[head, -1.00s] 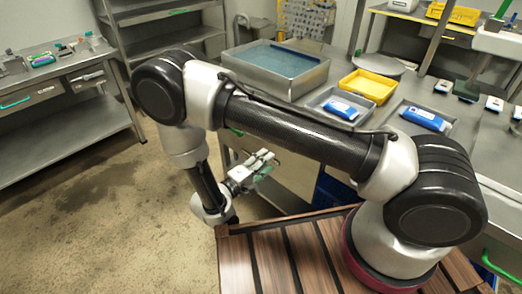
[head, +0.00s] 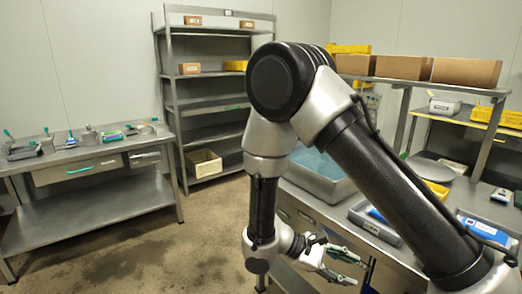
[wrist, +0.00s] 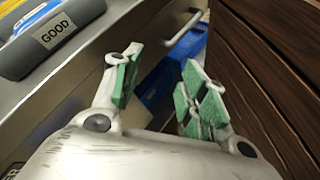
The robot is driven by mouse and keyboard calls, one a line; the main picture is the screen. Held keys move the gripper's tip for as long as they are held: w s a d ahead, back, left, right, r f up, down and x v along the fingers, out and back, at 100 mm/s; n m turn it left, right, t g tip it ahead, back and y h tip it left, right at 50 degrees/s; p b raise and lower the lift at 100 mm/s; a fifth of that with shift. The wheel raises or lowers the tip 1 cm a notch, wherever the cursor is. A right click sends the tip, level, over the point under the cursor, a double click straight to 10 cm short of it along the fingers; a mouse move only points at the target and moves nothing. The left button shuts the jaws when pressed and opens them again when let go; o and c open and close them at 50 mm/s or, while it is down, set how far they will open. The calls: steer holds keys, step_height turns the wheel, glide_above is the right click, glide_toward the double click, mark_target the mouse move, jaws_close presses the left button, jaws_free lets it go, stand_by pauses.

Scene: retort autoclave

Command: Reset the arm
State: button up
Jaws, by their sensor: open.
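My arm is raised and bent, with its elbow high in the head view. My gripper (head: 345,268) hangs low in front of the steel counter, with green pads on its fingers. In the wrist view my gripper (wrist: 160,95) shows its fingers spread apart, with nothing between them. Beyond the fingers are the counter's drawer front and a blue bin (wrist: 180,50) below. My wooden-slatted base deck fills the right of the wrist view.
A grey tray marked GOOD (wrist: 50,30) sits on the counter close to my gripper. A water-filled steel basin (head: 322,178) stands on the counter. A side bench (head: 90,165) with tools and a shelf rack (head: 205,110) stand left. The floor between is clear.

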steer(key=s+d+r+m+t+y, duration=0.2)
steer(key=s+d+r+m+y, duration=0.1)
steer(key=r, duration=0.6)
steer(key=s+d+r+m+t+y, duration=0.2)
steer(key=s+d+r+m+y, duration=0.1)
steer(key=r, duration=0.6)
steer(key=s+d+r+m+t+y, duration=0.2)
steer(key=s+d+r+m+y, duration=0.2)
steer(key=d+r+y, duration=0.2)
step_height(320, 180, up, 4)
steer(key=d, duration=0.2)
steer(key=shift+d+y, duration=0.3)
steer(key=shift+f, duration=0.1)
